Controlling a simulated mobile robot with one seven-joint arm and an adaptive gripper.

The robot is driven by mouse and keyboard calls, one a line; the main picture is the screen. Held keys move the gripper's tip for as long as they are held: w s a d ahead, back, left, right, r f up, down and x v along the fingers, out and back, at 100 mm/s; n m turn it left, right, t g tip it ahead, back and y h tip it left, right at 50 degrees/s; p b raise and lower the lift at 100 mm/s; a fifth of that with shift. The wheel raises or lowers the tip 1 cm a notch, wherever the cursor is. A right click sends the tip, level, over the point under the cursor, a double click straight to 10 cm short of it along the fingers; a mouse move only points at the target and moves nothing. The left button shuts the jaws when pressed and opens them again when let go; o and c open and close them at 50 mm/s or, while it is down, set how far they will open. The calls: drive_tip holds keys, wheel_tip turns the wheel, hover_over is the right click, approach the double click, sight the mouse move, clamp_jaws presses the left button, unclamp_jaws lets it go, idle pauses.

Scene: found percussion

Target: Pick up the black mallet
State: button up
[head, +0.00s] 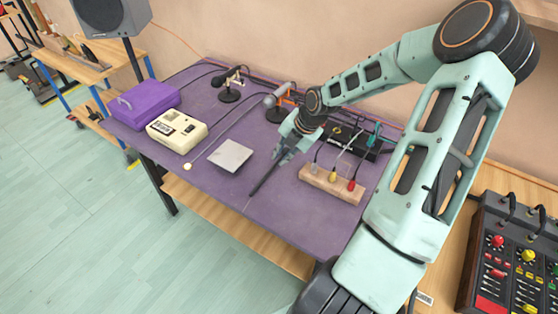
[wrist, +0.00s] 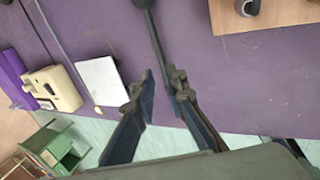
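The black mallet shows as a thin dark stick (head: 264,180) on the purple table in the head view, running from below my gripper toward the front edge. In the wrist view its dark handle (wrist: 156,38) comes down from a rounded black head at the top edge to the right fingertip, where the rest is hidden. My gripper (head: 284,156) is over the table beside the wooden block. In the wrist view the gripper (wrist: 161,77) is open, its fingers apart. The handle passes close to the right fingertip; I cannot tell whether they touch.
A wooden block with coloured clips (head: 331,185) lies right of my gripper. A pale square plate (head: 230,155), a cream device (head: 177,131) and a purple case (head: 143,103) lie to the left. A small stand with a microphone (head: 229,90) is behind. The table's front edge is near.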

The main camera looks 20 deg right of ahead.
sight(271, 170)
drive_tip(key=shift+x, duration=3.85)
drive_tip(key=shift+s, duration=0.1)
clamp_jaws()
